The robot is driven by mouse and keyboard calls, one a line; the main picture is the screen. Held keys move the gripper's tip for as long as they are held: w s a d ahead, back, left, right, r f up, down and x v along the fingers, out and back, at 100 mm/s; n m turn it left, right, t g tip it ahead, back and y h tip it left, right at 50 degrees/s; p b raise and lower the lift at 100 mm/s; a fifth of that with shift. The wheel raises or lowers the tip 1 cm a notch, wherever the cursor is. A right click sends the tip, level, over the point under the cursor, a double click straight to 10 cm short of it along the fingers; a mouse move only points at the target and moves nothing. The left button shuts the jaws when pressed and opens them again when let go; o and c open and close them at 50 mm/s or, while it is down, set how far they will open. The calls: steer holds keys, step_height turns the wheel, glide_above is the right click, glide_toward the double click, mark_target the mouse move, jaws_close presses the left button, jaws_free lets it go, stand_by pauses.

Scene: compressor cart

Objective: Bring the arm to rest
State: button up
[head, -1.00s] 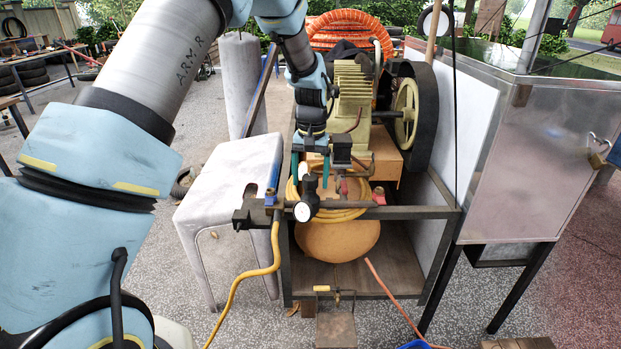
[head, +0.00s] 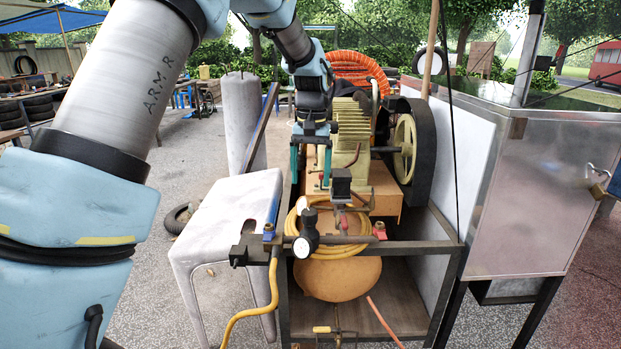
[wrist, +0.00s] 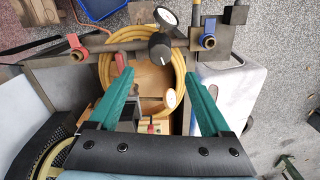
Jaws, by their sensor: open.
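My gripper (head: 311,186) is open, its two green fingers spread apart with nothing between them. In the head view it hangs above the front of the compressor cart, near the black pressure switch (head: 341,181). In the wrist view my gripper (wrist: 160,92) points toward the coiled yellow hose (wrist: 106,68). The coil (head: 350,250) hangs at the cart's front rail (head: 400,240), in front of the orange tank (head: 340,278). A black knob (head: 306,240) and a round gauge (wrist: 166,18) sit at the rail.
A grey plastic stool or table (head: 225,215) stands left of the cart. A metal cabinet (head: 550,190) with a padlock stands at the right. A post (head: 242,120) stands at the back left.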

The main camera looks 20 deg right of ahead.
steer(key=s+a+f+n, duration=0.1)
steer(key=s+a+n, duration=0.1)
steer(key=a, duration=1.3)
steer(key=s+a+f+n+t, duration=0.1)
steer(key=s+a+n, duration=0.1)
steer(key=a, duration=1.4)
steer(key=shift+s+a+f+n+h, duration=0.2)
steer(key=shift+s+f+n+h, duration=0.1)
steer(key=shift+s, duration=0.35)
steer(key=shift+o, duration=0.5)
steer(key=s+a+f+n, duration=0.1)
steer(key=s+a, duration=0.4)
steer(key=shift+f, duration=0.15)
steer(key=shift+o, duration=0.8)
steer(key=shift+s+a+f, duration=0.1)
steer(key=shift+s+a, duration=0.1)
steer(key=shift+s, duration=0.05)
